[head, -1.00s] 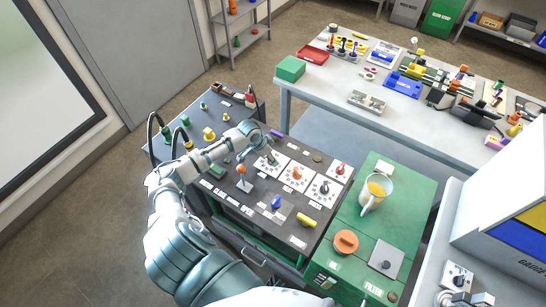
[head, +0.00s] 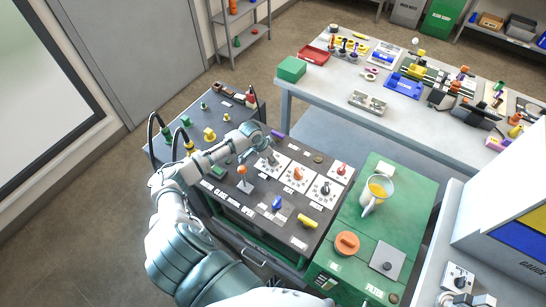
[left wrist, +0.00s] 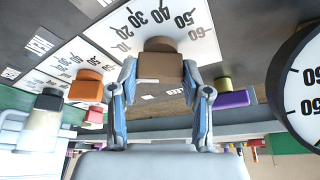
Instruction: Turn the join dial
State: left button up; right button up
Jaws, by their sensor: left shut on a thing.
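Three white dial plates with numbered scales sit in a row on the dark cart top. My left gripper (head: 266,152) is at the leftmost dial (head: 269,166) in the head view. In the left wrist view, my left gripper (left wrist: 159,76) has its blue-grey fingers on both sides of a brown knob (left wrist: 160,64), shut on it. Numbers around the knob show, but its pointer is hard to make out. The middle dial has an orange knob (head: 297,175); the right one has a dark knob (head: 325,189). The dials' name labels are not readable. My right gripper is out of view.
An upright orange-topped lever (head: 242,171), a blue knob (head: 277,203) and a yellow cylinder (head: 307,220) stand near my arm on the cart. A green cabinet (head: 402,183) with a mug (head: 376,192) adjoins on the right. A round gauge (left wrist: 300,85) is close on the right in the wrist view.

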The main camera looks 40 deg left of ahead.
pick_arm(q)
jog(key=shift+m+h, duration=0.3)
jog(key=shift+m, duration=0.6)
jog(key=shift+f+m+g+h, duration=0.1)
jog(key=shift+m+g+h, duration=0.25)
jog(key=shift+m, duration=0.35)
jog(key=m+g+h+b, duration=0.1)
jog(key=m+b, duration=0.1)
jog(key=m, duration=0.2)
jog(key=shift+m+g, duration=0.35)
jog(key=shift+m, duration=0.35)
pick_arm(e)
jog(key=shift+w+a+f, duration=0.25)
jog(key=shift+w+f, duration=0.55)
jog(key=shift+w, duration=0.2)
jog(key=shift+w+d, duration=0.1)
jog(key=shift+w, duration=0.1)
